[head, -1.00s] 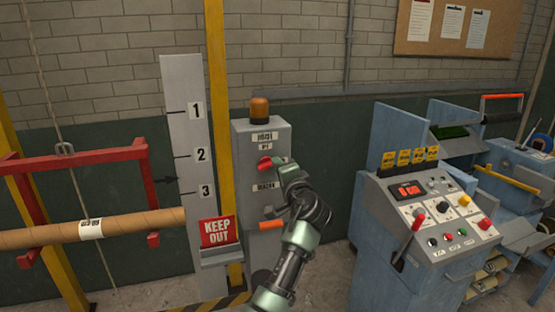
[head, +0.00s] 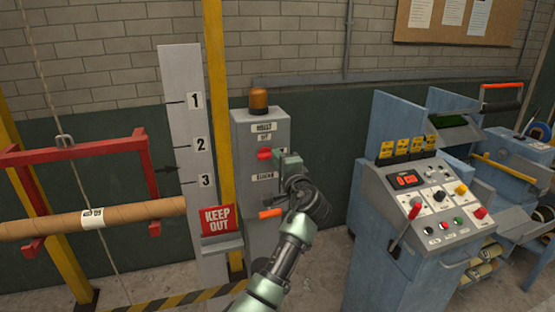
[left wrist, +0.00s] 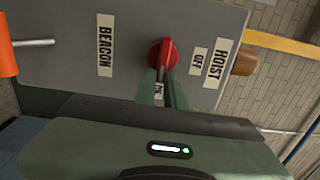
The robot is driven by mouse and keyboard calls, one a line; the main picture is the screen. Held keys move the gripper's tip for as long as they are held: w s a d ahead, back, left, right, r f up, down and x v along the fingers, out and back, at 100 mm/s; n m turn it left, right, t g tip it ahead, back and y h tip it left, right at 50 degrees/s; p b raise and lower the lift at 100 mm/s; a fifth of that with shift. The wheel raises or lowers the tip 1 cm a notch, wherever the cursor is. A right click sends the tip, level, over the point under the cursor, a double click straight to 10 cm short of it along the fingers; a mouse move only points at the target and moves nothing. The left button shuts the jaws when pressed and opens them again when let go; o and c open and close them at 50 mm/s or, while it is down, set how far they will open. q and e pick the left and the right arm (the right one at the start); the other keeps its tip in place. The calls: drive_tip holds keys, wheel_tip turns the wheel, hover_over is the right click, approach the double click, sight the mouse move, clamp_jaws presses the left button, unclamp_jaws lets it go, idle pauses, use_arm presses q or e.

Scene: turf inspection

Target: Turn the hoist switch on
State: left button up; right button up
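The hoist switch is a red knob (head: 264,153) on the front of a grey control box (head: 247,190), below the HOIST and OFF labels. In the left wrist view the red knob (left wrist: 162,54) has its handle aimed down the picture, away from the OFF label (left wrist: 198,61) and toward a small label partly hidden between the fingers. My left gripper (head: 279,158) comes from the right of the knob. In the left wrist view its two green fingers (left wrist: 164,78) lie close together on either side of the handle and appear shut on it. My right gripper is out of view.
An amber beacon (head: 258,101) tops the box; an orange-ended lever (head: 270,213) sticks out below. A red KEEP OUT sign (head: 217,220) and yellow post (head: 214,90) stand left. A cardboard roll (head: 140,210) hangs at far left. A blue console (head: 385,265) stands right.

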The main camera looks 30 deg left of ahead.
use_arm(q)
drive_tip(key=o, duration=0.4)
drive_tip(key=shift+d+f, duration=0.1)
drive_tip(key=b+v, duration=0.3)
drive_tip(key=v, duration=0.4)
drive_tip(key=shift+s+d, duration=0.2)
drive_tip(key=shift+s, duration=0.05)
